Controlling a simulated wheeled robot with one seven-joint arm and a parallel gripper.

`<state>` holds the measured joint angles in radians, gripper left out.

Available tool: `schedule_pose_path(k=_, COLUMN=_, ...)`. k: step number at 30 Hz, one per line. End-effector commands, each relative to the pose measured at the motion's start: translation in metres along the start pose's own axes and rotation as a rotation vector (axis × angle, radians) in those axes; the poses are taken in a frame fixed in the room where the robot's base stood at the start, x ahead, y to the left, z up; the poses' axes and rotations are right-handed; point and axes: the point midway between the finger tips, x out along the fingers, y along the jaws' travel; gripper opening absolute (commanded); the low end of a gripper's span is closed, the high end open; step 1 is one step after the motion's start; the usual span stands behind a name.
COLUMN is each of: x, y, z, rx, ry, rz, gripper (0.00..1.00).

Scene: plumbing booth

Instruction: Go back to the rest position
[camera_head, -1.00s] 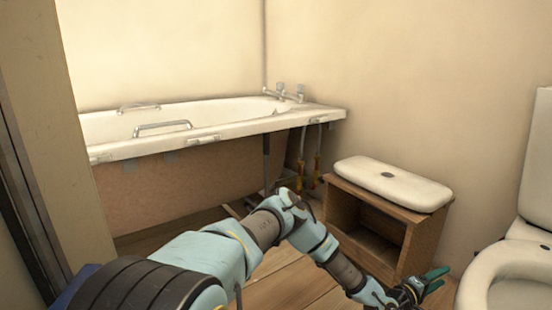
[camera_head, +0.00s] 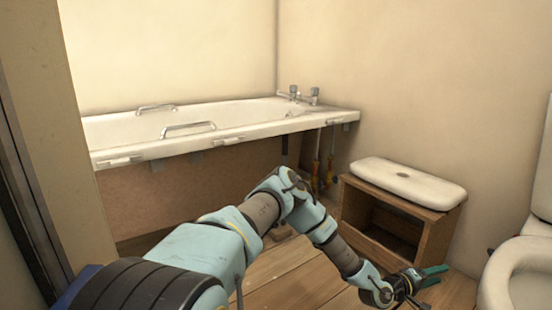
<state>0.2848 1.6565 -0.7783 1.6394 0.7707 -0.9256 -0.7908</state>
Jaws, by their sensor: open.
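My arm reaches from the lower left across the wooden floor toward the right. My gripper (camera_head: 436,277) is at the lower right, with its dark green fingers pointing right. It is open, and I see nothing between the fingers. It is in front of the small wooden box and left of the toilet, apart from the toilet.
A white bathtub (camera_head: 230,133) with handles and taps (camera_head: 303,96) stands along the back wall. Pipes (camera_head: 322,170) show under its right end. A wooden box (camera_head: 433,240) bears a white cistern lid (camera_head: 408,183). A toilet (camera_head: 522,272) stands at the right. Wooden floor (camera_head: 285,273) is bare near my arm.

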Motion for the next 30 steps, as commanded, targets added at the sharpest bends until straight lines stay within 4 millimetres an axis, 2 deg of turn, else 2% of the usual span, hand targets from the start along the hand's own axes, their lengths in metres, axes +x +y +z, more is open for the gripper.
schedule_pose_path(k=1, x=-0.003, y=0.007, z=-0.005, rx=0.028, ry=-0.012, rz=-0.018, gripper=0.51)
schedule_pose_path(k=8, x=-0.027, y=0.022, z=-0.03, rx=0.17, ry=-0.084, rz=-0.157, gripper=0.51)
schedule_pose_path(k=11, x=-0.049, y=0.031, z=-0.049, rx=0.26, ry=-0.125, rz=-0.255, gripper=0.51)
schedule_pose_path(k=14, x=-0.083, y=0.041, z=-0.075, rx=0.359, ry=-0.166, rz=-0.383, gripper=0.51)
schedule_pose_path(k=20, x=-0.171, y=0.067, z=-0.132, rx=0.514, ry=-0.225, rz=-0.654, gripper=0.51)
schedule_pose_path(k=24, x=-0.245, y=0.094, z=-0.167, rx=0.574, ry=-0.249, rz=-0.844, gripper=0.51)
schedule_pose_path(k=26, x=-0.279, y=0.107, z=-0.179, rx=0.585, ry=-0.256, rz=-0.924, gripper=0.51)
schedule_pose_path(k=30, x=-0.362, y=0.145, z=-0.198, rx=0.578, ry=-0.26, rz=-1.095, gripper=0.51)
